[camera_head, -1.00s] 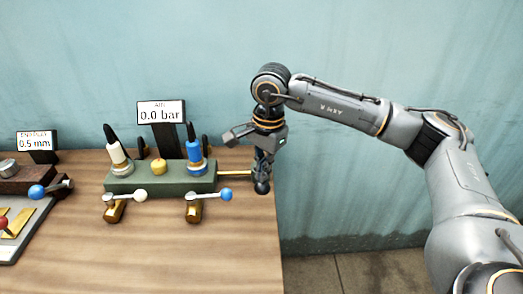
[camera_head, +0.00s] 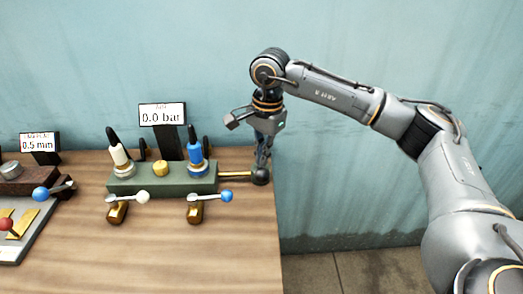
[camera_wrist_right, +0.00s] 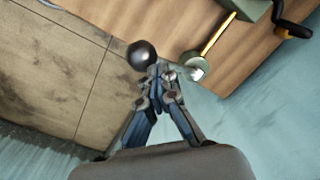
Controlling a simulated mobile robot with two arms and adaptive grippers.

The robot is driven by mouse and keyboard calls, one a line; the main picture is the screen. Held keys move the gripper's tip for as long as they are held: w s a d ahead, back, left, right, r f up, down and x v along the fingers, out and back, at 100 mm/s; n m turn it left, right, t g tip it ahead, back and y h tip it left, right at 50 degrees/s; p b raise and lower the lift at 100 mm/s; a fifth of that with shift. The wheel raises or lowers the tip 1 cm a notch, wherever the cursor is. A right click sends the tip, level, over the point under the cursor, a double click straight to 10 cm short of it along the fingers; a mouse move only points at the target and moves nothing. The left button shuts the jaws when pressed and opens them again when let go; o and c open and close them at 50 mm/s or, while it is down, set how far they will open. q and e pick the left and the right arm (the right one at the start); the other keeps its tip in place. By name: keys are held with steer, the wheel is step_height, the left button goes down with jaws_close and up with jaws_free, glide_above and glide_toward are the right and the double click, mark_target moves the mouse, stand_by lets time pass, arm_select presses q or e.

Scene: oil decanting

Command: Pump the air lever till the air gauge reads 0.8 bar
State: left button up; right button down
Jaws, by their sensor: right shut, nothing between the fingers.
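The air lever shows as a black ball knob (camera_head: 261,176) at the right end of a brass rod (camera_head: 236,174) from the green block (camera_head: 160,182). In the right wrist view the black knob (camera_wrist_right: 141,55) is just beyond my fingertips. The air gauge (camera_head: 162,115) stands behind the block and reads 0.0 bar. My right gripper (camera_head: 263,158) points down behind and above the knob, its fingers shut with nothing between them. It also shows in the right wrist view (camera_wrist_right: 158,75). I cannot tell whether the fingers touch the knob. The lever's shaft is mostly hidden. My left gripper is out of view.
On the block stand a white-bodied valve (camera_head: 119,156) and a blue one (camera_head: 196,152). Two brass taps with a white knob (camera_head: 143,197) and a blue knob (camera_head: 227,196) are in front. A 0.5 mm display (camera_head: 39,142) is left. The wall is close behind; right of the table is clear.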

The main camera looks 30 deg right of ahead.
steer(key=shift+w+d+r+p, duration=0.35)
steer(key=shift+w+r+p, duration=0.2)
steer(key=shift+w+r, duration=0.25)
steer(key=shift+w+d+r+p, duration=0.35)
steer(key=shift+w+r+p, duration=0.25)
steer(key=shift+r, duration=0.25)
steer(key=shift+w, duration=0.1)
steer(key=w+r+p, duration=0.1)
steer(key=w+d+r+p, duration=0.1)
steer(key=w+r+p, duration=0.1)
steer(key=shift+d+r, duration=0.25)
stand_by(0.4)
